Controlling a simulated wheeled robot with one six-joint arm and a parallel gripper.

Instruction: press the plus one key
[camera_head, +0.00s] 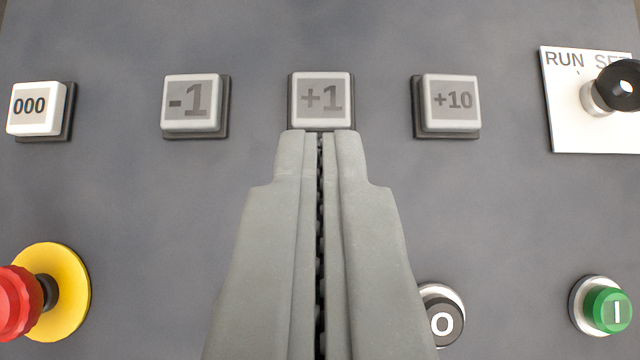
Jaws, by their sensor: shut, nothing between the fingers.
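The plus one key (321,98) is a white square button with a grey face marked "+1", in the upper middle of the grey panel. My gripper (320,135) is shut and empty, pointing at the panel. Its fingertips line up with the key left to right and overlap its lower edge in the picture. I cannot tell whether the tips touch the key or stay in front of it. The "+1" marking is fully visible.
Left of the key are the "-1" key (191,103) and "000" key (36,108); right is the "+10" key (449,102). A RUN/SET selector (612,90), red emergency stop (18,303), black "O" button (441,322) and green "I" button (609,309) stick out.

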